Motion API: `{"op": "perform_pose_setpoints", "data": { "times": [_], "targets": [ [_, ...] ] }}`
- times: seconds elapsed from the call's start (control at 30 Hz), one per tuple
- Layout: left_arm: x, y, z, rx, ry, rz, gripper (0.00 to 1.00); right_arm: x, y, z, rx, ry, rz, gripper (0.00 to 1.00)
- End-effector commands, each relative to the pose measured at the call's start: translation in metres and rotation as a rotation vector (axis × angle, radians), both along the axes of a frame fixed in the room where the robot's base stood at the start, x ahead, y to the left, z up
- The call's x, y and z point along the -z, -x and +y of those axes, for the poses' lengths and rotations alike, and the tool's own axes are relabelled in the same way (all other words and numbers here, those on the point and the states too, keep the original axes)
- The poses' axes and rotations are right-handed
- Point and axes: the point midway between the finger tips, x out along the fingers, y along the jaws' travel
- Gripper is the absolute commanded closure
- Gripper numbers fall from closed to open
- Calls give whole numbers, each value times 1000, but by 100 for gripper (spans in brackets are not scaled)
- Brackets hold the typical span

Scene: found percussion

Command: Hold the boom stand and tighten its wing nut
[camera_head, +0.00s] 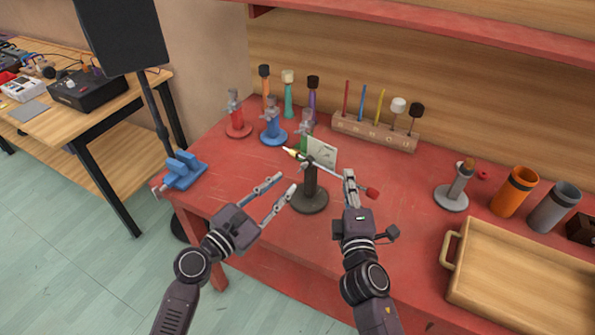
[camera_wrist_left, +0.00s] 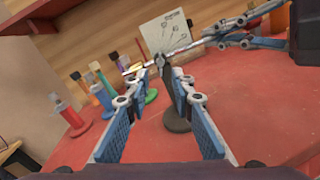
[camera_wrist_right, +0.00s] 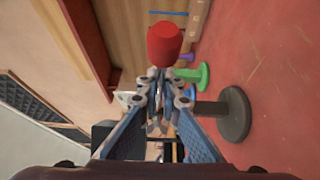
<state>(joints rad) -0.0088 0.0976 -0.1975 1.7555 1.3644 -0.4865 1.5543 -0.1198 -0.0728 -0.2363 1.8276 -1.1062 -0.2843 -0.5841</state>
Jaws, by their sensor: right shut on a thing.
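The boom stand has a dark round base (camera_head: 309,198) and a short post (camera_head: 310,180) on the red workbench. Its thin boom slopes across the post top, with a pale pointed left end (camera_head: 291,152) and a red right end (camera_head: 372,193). My right gripper (camera_head: 350,176) is shut on the boom near the red end (camera_wrist_right: 164,44). My left gripper (camera_head: 284,183) is open and empty, to the left of the post. In the left wrist view the post (camera_wrist_left: 176,112) shows beyond its parted fingers. The wing nut is too small to make out at the joint (camera_wrist_left: 160,60).
A white card (camera_head: 322,151) stands just behind the boom. Red (camera_head: 238,122) and blue (camera_head: 273,130) stands are at the back left. A wooden rack (camera_head: 372,132) is behind. A wooden tray (camera_head: 520,275) lies right, near orange and grey cups. The bench around the stand's base is clear.

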Motion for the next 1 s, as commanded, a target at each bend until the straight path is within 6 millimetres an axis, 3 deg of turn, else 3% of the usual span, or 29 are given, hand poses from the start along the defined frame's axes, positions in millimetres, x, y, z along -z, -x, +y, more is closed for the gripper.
{"op": "perform_pose_setpoints", "data": {
  "times": [0.1, 0.33, 0.77, 1.0],
  "targets": [
    [-1, -20, -16, 2, 1, -1, 77, 1, 0, 0, -1, 0, 2, 100],
    [-1, -46, -38, 1, -1, -2, 77, 1, 0, 0, 0, 0, 2, 100],
    [0, -54, -44, 2, -3, -1, 77, 2, 0, 0, 0, 0, 3, 100],
    [0, -53, -44, 2, -3, -1, 100, 2, 0, 0, 0, 0, 3, 100]
  ]
}}
